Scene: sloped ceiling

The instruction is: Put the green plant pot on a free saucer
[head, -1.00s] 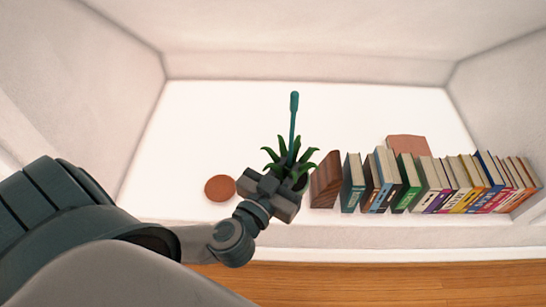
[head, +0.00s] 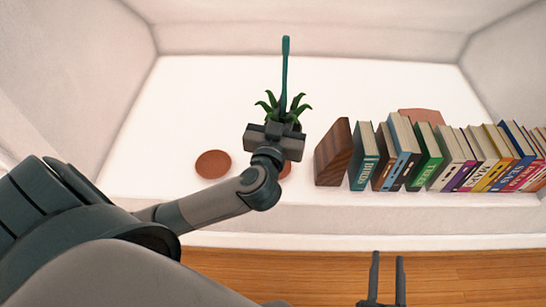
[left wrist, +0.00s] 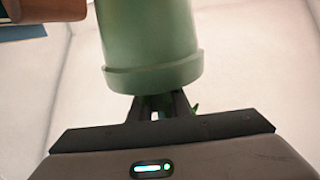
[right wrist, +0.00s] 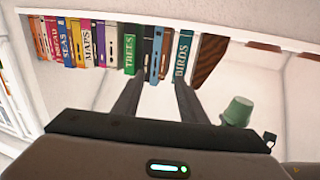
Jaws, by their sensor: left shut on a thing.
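The green plant pot (left wrist: 150,45) fills the top of the left wrist view, its rim at my left gripper's fingertips. In the head view, its leaves (head: 283,106) and a tall teal stake (head: 285,75) show beyond my left gripper (head: 275,132), which hides the pot body. My left gripper is shut on it. The pot also shows in the right wrist view (right wrist: 238,110), over the white shelf. A round terracotta saucer (head: 213,164) lies empty to the left. A second saucer (head: 286,170) is mostly hidden behind my left gripper. My right gripper (head: 387,256) is open and empty.
A wooden bookend (head: 334,153) and a row of several books (head: 430,158) stand along the right half of the white shelf (head: 200,105). A terracotta piece (head: 421,116) shows behind the books. The shelf's back middle is clear.

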